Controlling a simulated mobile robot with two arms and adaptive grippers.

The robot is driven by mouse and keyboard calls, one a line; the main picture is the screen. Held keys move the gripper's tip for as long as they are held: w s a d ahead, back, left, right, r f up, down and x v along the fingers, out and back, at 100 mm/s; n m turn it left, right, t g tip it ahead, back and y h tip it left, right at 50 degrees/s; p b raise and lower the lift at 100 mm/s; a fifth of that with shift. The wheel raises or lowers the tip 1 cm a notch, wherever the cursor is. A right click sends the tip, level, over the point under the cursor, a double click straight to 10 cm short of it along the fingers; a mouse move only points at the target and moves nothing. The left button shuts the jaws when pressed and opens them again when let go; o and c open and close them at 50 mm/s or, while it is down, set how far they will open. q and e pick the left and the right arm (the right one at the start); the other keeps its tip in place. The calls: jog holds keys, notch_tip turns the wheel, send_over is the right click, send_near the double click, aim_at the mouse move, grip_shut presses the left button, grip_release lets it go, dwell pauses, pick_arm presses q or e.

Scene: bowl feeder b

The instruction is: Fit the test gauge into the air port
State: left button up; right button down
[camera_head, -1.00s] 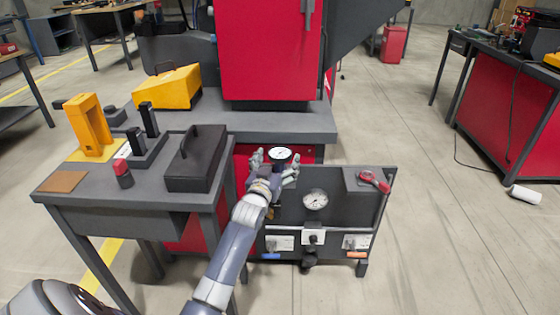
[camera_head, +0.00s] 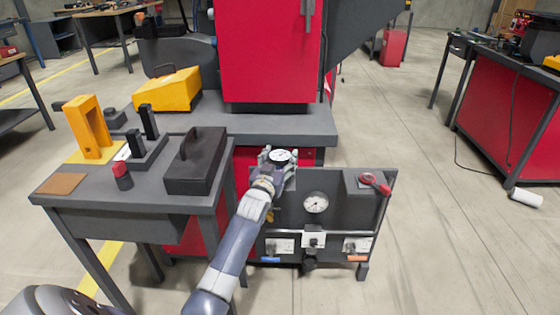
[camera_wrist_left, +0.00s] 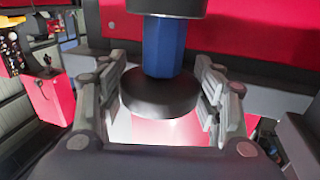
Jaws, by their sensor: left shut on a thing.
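The test gauge (camera_head: 281,156) has a white dial with a dark rim and is near the top left edge of a dark panel (camera_head: 350,210). My left gripper (camera_head: 278,163) is shut on it, with fingers on either side. In the left wrist view, a blue body (camera_wrist_left: 164,46) with a black disc (camera_wrist_left: 160,93) below it stands between the fingers (camera_wrist_left: 160,80). I cannot tell whether the gauge touches the panel. Which fitting is the air port is unclear; a white block with a dark knob (camera_head: 313,238) sits low on the panel. My right gripper is out of view.
A second dial (camera_head: 316,203) and a red-handled part (camera_head: 376,183) are on the panel. The bench at left holds a black case (camera_head: 196,160), a yellow stand (camera_head: 88,126) and a red-topped part (camera_head: 122,174). A red machine (camera_head: 265,50) stands behind. Floor at right is mostly clear.

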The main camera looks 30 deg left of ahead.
pick_arm(q)
jog(key=shift+r, duration=0.2)
